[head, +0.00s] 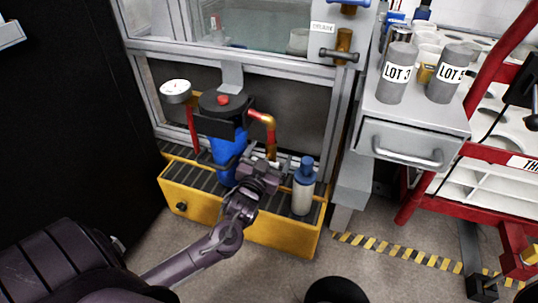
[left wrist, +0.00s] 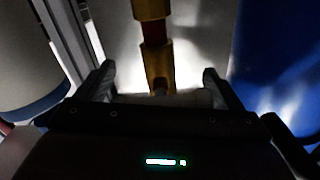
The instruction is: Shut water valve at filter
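The filter has a blue housing (head: 228,158) under a black head with a red button (head: 223,99). A red and brass pipe (head: 267,122) leaves it on the right and bends down. My left gripper (head: 272,168) is at the lower end of this pipe, right of the housing. In the left wrist view, the brass fitting (left wrist: 157,62) comes down between the widely spread fingertips (left wrist: 160,80). The gripper is open, and I see no finger closed on the fitting. The valve's handle is not clearly visible; the gripper partly covers that spot. My right gripper is not in view.
A grey bottle with a blue cap (head: 303,188) stands just right of the left gripper in the yellow tray (head: 280,236). A gauge (head: 175,91) is left of the filter. Another brass fitting with a handle (head: 341,46) sits higher up. A drawer cabinet (head: 415,141) stands right.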

